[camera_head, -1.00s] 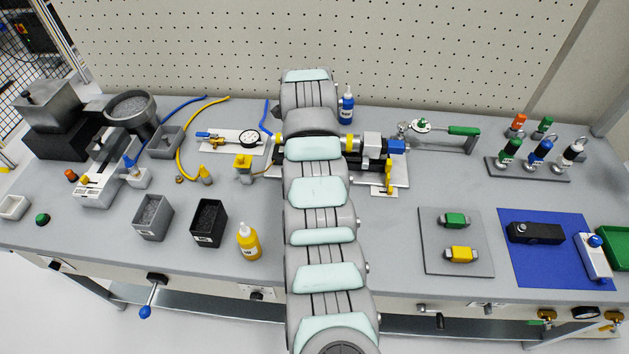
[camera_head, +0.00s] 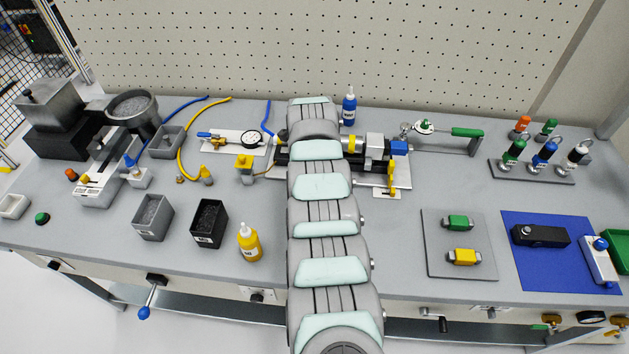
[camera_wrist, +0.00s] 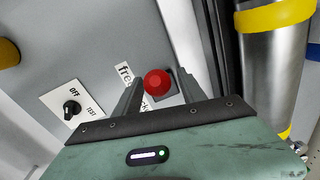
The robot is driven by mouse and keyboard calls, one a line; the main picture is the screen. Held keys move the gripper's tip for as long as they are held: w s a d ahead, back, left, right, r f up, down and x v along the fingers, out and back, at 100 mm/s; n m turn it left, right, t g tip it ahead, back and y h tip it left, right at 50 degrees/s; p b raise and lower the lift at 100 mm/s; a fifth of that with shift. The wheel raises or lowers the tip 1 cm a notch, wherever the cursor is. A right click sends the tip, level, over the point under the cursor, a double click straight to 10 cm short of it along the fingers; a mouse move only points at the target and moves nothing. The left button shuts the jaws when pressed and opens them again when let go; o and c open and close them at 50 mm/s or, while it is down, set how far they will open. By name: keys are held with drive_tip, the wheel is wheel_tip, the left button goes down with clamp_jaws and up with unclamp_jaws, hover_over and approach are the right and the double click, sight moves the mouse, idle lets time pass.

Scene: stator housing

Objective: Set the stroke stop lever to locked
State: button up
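The stroke stop lever shows in the wrist view as a red ball knob (camera_wrist: 157,82), seen end-on; its shaft is hidden. A partly covered white label beside it reads "free", with another word lower down cut off by my gripper. I cannot tell which position the lever is in. My gripper (camera_wrist: 162,80) is open, with one dark finger on each side of the knob. A gap shows left of the knob; contact on the right is unclear. In the head view my arm hides the lever and my gripper.
A metal cylinder with yellow bands (camera_wrist: 270,70) stands close at the right in the wrist view. A black OFF/TEST knob (camera_wrist: 71,108) is at the left.

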clamp_jaws()
idle(1.2)
